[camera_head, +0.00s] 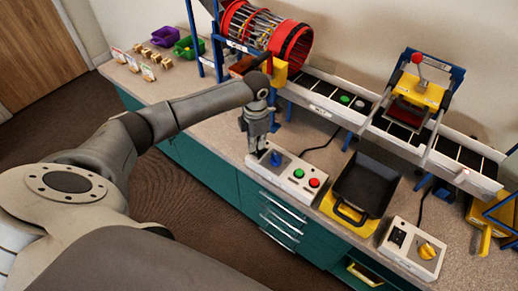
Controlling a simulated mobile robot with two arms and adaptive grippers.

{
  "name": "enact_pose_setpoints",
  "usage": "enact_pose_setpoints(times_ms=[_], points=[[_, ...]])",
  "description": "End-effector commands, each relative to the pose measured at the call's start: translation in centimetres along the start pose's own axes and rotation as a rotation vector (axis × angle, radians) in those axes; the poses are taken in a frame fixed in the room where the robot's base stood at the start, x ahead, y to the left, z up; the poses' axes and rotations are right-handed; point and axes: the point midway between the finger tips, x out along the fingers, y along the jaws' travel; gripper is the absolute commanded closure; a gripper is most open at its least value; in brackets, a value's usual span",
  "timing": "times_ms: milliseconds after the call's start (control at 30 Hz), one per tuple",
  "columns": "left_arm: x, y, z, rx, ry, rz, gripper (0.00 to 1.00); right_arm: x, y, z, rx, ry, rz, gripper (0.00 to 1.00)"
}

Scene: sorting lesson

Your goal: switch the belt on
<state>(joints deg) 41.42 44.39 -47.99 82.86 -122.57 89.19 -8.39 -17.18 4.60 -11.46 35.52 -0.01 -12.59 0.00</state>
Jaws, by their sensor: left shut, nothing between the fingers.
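The belt (318,90) is a dark conveyor with crosswise bars between pale rails, running along the back from the red drum down to the right. A green disc and a grey disc lie on it. A white control box (287,176) on the counter has a blue knob (276,158), a green button (298,173) and a red button (314,182). A second white box at right has a black switch (398,236) and a yellow dial (427,251). My left gripper (257,149) is shut and empty, pointing down at the first box's left end; I cannot tell whether it touches. My right gripper is out of view.
A red wire drum (265,32) and a yellow press with a red knob (420,90) stand over the belt.

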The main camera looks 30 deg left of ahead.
Motion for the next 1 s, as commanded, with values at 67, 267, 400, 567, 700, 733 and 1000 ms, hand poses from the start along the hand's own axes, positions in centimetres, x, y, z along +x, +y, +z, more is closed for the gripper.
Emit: enact_pose_setpoints(times_ms=[67, 267, 400, 567, 700, 733, 1000], points=[[0.0, 0.0, 0.0, 0.0, 0.0, 0.0, 1.0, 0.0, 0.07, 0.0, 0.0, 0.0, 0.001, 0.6], [0.01, 0.0, -0.01, 0.0, 0.0, 0.0, 1.0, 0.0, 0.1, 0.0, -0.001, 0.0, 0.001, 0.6], [0.03, 0.0, 0.0, 0.0, 0.0, 0.0, 1.0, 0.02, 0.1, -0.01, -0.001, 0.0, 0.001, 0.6], [0.21, -0.01, 0.0, 0.0, 0.0, 0.0, 1.0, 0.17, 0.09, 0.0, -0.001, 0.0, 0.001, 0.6], [0.43, 0.0, 0.0, 0.0, 0.0, 0.0, 1.0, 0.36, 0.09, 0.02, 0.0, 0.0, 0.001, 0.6], [0.48, 0.0, 0.0, 0.0, 0.0, 0.0, 1.0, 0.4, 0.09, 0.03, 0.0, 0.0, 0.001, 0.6], [0.87, 0.01, 0.01, 0.0, 0.0, 0.0, 1.0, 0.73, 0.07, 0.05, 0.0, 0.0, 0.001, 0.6]])
